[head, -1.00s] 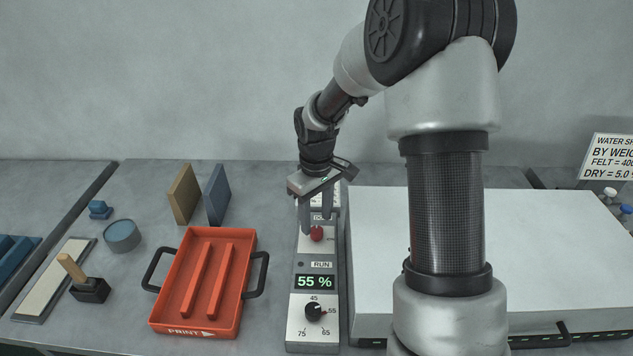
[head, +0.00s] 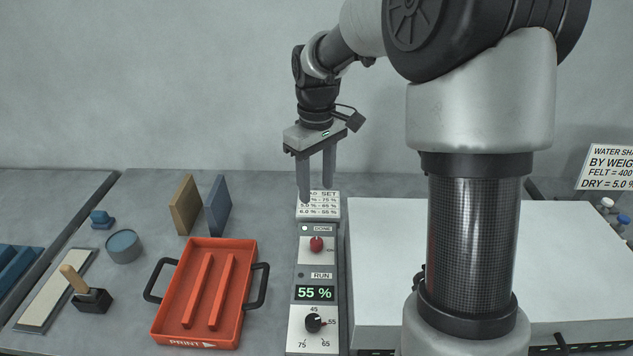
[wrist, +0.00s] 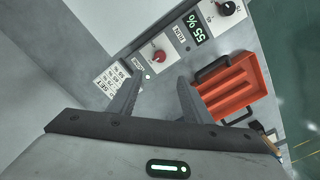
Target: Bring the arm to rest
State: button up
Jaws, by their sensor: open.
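My gripper (head: 316,196) is open and empty. In the head view it points down above the far end of the control panel (head: 298,261), in front of its printed label. In the wrist view its two fingers (wrist: 158,92) stand apart with nothing between them. The panel carries a red knob (head: 316,244), a display reading 55 % (head: 315,293) and a black dial (head: 314,323). The lamp by DONE (head: 305,228) looks lit pale green; the lamp by RUN (head: 301,275) looks dark.
A red tray (head: 246,300) with black handles sits left of the panel. A large white box (head: 440,270) stands to the right, partly behind my arm. Two upright boards (head: 186,205), a blue round tin (head: 124,246) and a wooden-handled tool (head: 88,296) are at left.

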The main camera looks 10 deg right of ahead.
jog(key=s+r+m+t+p, duration=0.5)
jog(key=s+r+p, duration=0.3)
jog(key=s+r, duration=1)
jog(key=shift+s+d+r+m+t, duration=0.25)
jog(key=shift+s+m, duration=0.35)
jog(key=shift+s, duration=1.8)
jog(key=shift+a, duration=0.1)
